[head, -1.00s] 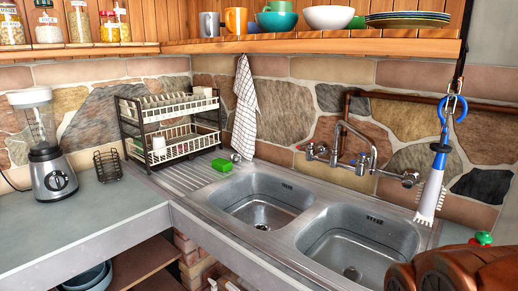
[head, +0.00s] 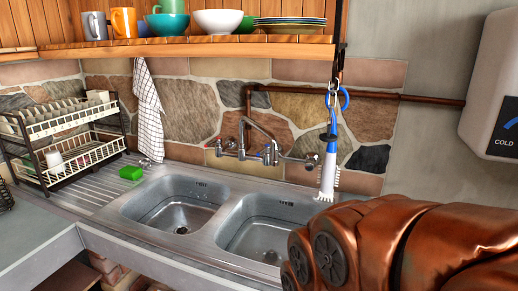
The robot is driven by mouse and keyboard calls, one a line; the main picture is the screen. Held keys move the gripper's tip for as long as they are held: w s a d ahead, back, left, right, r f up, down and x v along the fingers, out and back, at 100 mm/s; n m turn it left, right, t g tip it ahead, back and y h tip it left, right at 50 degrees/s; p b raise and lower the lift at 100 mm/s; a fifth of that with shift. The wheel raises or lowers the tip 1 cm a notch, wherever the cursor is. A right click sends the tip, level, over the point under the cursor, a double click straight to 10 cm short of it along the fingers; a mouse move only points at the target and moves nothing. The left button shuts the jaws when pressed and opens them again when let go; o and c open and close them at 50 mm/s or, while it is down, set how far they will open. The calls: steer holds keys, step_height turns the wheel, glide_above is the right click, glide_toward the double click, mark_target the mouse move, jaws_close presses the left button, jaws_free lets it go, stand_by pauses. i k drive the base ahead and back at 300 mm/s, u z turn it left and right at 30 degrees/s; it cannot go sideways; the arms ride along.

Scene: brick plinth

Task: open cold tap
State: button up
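The wall-mounted mixer tap (head: 252,143) has a curved metal spout and is fixed to the stone wall behind the double sink (head: 250,232). A small handle (head: 219,147) sits at its left end, with a reddish mark. Another handle (head: 270,155), with a blue mark, sits to the right of the spout. Both are too small for me to tell how far they are turned. I see no water running. My copper-coloured arm fills the lower right, in front of the sink's right end. My gripper's fingers are not in view.
A white-and-blue brush (head: 328,165) hangs from a hook right of the tap. A white box (head: 495,90) marked COLD is on the right wall. A dish rack (head: 65,140), green sponge (head: 131,172) and checked towel (head: 148,105) are left. A wooden shelf (head: 180,47) holds crockery.

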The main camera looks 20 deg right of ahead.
mark_target(267, 148)
steer(key=z, duration=0.05)
steer(key=k, duration=1.2)
steer(key=u, duration=0.9)
steer(key=i, duration=1.4)
steer(key=z, duration=0.35)
